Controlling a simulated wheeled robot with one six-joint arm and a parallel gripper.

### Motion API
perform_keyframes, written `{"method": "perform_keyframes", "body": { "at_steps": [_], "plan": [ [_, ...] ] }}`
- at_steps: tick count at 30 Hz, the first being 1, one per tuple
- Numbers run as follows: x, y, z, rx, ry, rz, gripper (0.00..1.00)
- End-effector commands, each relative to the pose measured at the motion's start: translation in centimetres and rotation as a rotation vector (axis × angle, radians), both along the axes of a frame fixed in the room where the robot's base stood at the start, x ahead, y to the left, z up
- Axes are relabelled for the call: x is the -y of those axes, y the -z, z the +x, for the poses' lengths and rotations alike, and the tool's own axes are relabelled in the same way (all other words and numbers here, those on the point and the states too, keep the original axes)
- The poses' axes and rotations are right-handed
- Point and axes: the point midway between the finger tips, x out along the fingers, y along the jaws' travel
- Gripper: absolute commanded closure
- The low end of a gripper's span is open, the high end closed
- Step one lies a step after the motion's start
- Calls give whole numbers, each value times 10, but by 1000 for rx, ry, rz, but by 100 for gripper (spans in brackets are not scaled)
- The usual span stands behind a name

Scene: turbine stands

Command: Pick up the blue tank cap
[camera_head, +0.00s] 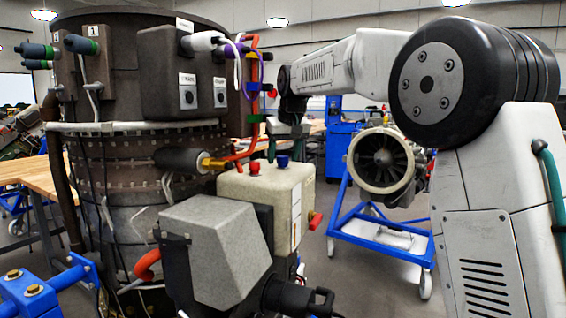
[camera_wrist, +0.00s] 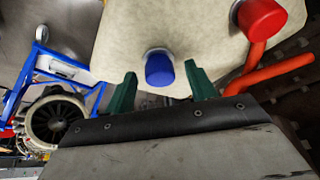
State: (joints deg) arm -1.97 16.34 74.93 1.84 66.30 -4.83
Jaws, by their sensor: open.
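The blue tank cap (camera_head: 283,161) sits on top of the beige tank (camera_head: 243,187), right of a red cap (camera_head: 254,167). In the wrist view the blue cap (camera_wrist: 159,71) shows between the two green fingertips, nearer the left one, with a gap on each side. My gripper (camera_head: 284,146) is open and empty, pointing down close above the cap. It also shows in the wrist view (camera_wrist: 160,70). I cannot tell how far the fingertips reach down beside the cap. The red cap (camera_wrist: 261,17) is at the upper right there.
A red pipe (camera_head: 253,75) rises behind the tank, close to my gripper. The large dark turbine (camera_head: 125,160) stands at the left. A small engine (camera_head: 383,160) on a blue wheeled stand (camera_head: 375,235) is at the right. Open floor lies around that stand.

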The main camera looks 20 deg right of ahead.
Motion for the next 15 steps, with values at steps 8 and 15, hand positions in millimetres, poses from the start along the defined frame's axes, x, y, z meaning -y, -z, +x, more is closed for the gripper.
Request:
{"method": "perform_keyframes", "body": {
  "at_steps": [8, 15],
  "plan": [
    [0, -1, 0, 0, 0, 0, 86],
    [0, -1, 0, 0, 0, 0, 92]
  ]
}}
